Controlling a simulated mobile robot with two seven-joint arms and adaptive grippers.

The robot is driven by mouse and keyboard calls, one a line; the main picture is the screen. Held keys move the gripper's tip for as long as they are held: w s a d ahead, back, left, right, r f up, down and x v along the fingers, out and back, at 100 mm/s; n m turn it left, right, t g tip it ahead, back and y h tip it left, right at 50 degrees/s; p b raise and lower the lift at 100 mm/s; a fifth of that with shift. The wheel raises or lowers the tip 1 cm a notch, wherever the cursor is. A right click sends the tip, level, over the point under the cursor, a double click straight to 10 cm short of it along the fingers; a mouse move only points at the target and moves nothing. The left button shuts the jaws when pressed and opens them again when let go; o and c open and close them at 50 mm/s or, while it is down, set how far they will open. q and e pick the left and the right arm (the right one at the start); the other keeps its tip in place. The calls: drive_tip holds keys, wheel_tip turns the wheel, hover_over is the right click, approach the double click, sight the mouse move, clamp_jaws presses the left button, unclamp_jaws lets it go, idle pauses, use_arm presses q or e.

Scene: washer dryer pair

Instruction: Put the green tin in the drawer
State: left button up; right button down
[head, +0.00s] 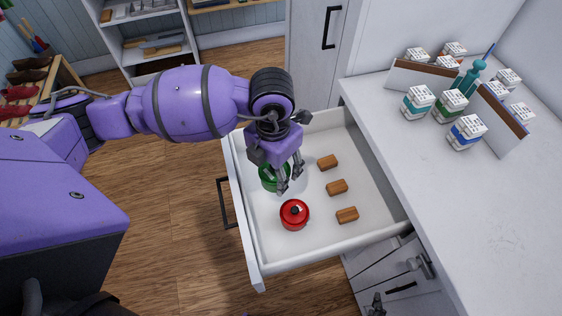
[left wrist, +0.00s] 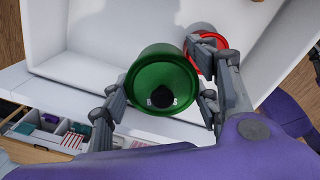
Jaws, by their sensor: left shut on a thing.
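The green tin (head: 268,180) is a round can with a dark spot and pale lettering on its end. My left gripper (head: 285,186) is shut on it, inside the outline of the open white drawer (head: 262,250). In the left wrist view the green tin (left wrist: 160,85) sits between the fingers, which partly cover its sides. I cannot tell whether it touches the drawer floor. My right gripper (head: 401,286) shows only in part at the bottom right, its fingertips apart near the cabinet front.
A red tin (head: 294,214) stands in the drawer close to the green tin. The worktop (head: 460,210) holds white-topped jars and a rack.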

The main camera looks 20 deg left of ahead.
use_arm(q)
drive_tip(key=w+f, duration=0.2)
drive_tip(key=w+a+f, duration=0.1)
drive_tip(key=w+f, duration=0.1)
drive_tip(key=w, duration=0.1)
drive_tip(key=w+f, duration=0.2)
drive_tip(key=f, duration=0.1)
drive_tip(key=shift+w+a+b, duration=0.3)
drive_tip(key=shift+w+a, duration=0.05)
drive_tip(key=shift+w+f, duration=0.2)
drive_tip(key=shift+f, duration=1.55)
drive_tip(key=shift+f, duration=0.1)
drive_tip(key=o, duration=0.7)
drive_tip(key=shift+f, duration=0.15)
drive_tip(key=o, duration=0.5)
wheel_tip(320, 180, up, 13)
drive_tip(key=shift+f, duration=0.2)
